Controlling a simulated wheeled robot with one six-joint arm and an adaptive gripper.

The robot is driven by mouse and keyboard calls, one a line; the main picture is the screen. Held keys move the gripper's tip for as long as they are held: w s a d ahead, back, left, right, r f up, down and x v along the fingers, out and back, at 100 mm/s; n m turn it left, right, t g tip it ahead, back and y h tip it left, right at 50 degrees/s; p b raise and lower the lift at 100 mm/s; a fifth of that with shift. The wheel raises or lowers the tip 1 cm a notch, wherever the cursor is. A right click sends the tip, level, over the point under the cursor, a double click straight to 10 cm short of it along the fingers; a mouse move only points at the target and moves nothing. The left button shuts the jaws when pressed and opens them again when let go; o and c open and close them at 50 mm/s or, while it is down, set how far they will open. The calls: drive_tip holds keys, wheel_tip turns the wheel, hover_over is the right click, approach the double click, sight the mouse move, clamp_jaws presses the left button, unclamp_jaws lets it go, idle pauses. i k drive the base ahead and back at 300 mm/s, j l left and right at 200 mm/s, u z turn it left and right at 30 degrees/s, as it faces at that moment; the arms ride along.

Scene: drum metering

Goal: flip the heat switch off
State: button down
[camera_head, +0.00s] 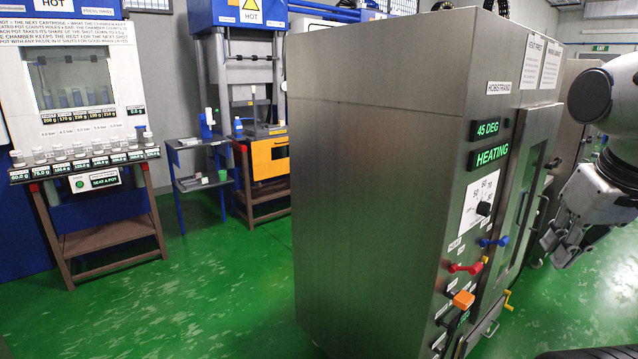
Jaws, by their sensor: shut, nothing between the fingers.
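A tall steel cabinet (365,190) stands in the middle right. Its front panel has green displays reading 45 DEG (487,129) and HEATING (488,155). Below them are a dial (484,208), a blue lever (495,242), a red lever (466,267) and an orange block-shaped control (463,300). The small labels beside these controls are too small to read, so I cannot tell which one is the heat switch. My gripper (556,247) is shut and empty at the right, in front of the cabinet and apart from the controls.
A cabinet door with a window (527,195) and a yellow handle (508,300) are close to my gripper. At the left stand a cup-lined station (85,170), a small dark table (203,183) and a press (245,80). The green floor (200,290) between is clear.

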sight(473, 270)
drive_tip(key=l+u, duration=0.2)
drive_tip(key=l, duration=0.6)
drive_tip(key=i+l+u, duration=0.2)
drive_tip(key=l, duration=0.6)
drive_tip(key=k+l+u, duration=0.2)
drive_tip(key=l, duration=0.6)
drive_tip(key=l+u, duration=0.2)
drive_tip(key=l, duration=0.6)
drive_tip(key=k, duration=0.05)
